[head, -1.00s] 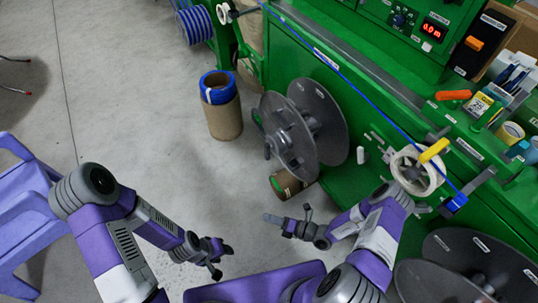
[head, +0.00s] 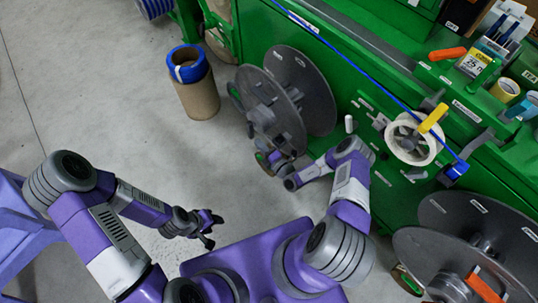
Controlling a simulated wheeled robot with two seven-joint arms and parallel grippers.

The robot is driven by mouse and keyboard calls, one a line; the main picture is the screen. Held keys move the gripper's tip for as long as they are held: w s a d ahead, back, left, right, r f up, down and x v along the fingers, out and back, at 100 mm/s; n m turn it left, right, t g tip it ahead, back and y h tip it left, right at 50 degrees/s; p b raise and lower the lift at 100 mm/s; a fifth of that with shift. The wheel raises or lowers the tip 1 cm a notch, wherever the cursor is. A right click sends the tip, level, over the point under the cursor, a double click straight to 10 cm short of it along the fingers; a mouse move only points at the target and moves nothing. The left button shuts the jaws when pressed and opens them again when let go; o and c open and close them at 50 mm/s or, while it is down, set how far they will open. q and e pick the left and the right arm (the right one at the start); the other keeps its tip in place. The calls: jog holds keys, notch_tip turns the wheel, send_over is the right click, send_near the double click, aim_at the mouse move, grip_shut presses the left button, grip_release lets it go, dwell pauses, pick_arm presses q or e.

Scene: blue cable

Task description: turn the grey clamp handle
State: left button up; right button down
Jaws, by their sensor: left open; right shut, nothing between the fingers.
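Two large dark grey reel discs (head: 308,95) stand upright against the green machine. A short grey handle-like piece (head: 250,130) shows at the near disc's left edge; I cannot tell for certain whether it is the clamp handle. My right gripper (head: 272,162) is at the lower edge of the near disc, shut and empty. Its fingertips are small and blend with the reel, so I cannot tell whether they touch it. My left gripper (head: 212,228) is open and empty over the floor, away from the reel.
A blue cable (head: 350,62) runs along the green machine (head: 365,85) past a white wheel with a yellow handle (head: 433,117). A cardboard tube with blue tape (head: 197,95) stands on the floor. More grey discs (head: 480,225) are at lower right.

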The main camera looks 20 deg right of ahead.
aim_at(251, 135)
jog(key=shift+b+x, duration=0.3)
jog(key=shift+x, duration=1.25)
